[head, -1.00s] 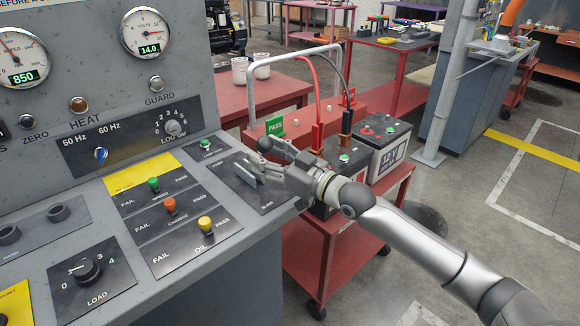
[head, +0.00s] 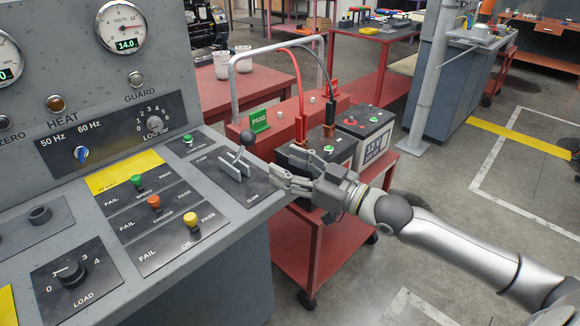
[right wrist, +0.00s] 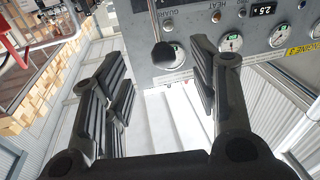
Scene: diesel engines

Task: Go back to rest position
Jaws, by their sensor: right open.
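My right gripper (head: 273,183) is open and empty in the head view, at the right edge of the grey control console (head: 215,235). A lever with a black ball knob (head: 243,138) stands up from its slotted plate, left of and beyond the fingers. The fingers are apart from the knob. In the right wrist view the open fingers (right wrist: 158,95) spread on both sides, with the black knob (right wrist: 163,55) seen beyond them and nothing between them. My left gripper is not in view.
A red cart (head: 310,250) with two batteries, a red and a black cable and a green PASS sign (head: 260,120) stands just beyond and below my right arm. A grey post (head: 428,80) rises behind. Open floor lies to the right.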

